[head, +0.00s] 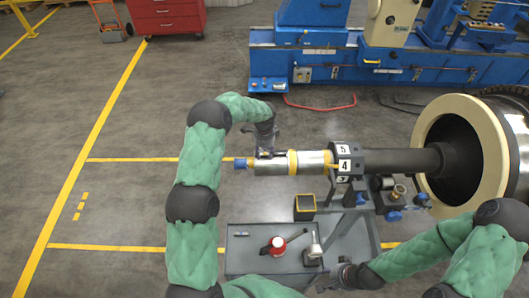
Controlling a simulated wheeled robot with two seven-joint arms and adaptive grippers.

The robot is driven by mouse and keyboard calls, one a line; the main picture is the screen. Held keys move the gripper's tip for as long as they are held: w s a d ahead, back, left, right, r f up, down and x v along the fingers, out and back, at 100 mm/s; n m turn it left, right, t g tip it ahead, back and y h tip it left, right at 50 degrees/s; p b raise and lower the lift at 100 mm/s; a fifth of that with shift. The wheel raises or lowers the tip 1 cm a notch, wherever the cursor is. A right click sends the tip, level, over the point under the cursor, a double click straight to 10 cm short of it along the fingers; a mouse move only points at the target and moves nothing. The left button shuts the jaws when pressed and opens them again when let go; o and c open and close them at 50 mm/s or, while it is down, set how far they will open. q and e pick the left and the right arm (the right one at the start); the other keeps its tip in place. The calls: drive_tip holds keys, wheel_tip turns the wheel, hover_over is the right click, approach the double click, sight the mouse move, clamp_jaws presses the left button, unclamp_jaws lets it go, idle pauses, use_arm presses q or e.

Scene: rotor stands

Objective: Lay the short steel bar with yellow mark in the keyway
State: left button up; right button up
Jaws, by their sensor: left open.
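The silver shaft end (273,168) lies level, with a yellow band (292,162) around it and a blue tip (240,163) at its left. My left gripper (267,153) points down at the top of the shaft, left of the band, and is open. It hides the shaft surface under it, so I cannot make out the keyway or whether a bar lies there. I cannot identify the short steel bar with yellow mark. My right gripper (335,278) is low by the cart's front right; its fingers are too small and dark to read.
A numbered dark collar (345,160) surrounds the shaft. The large rotor (465,140) fills the right.

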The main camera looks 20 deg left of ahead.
use_arm(q)
drive_tip(key=o, duration=0.6)
drive_tip(key=shift+c, duration=0.2)
drive_tip(key=shift+r, duration=0.15)
drive_tip(key=shift+r+p, duration=1.3)
drive_tip(key=shift+r, duration=2.05)
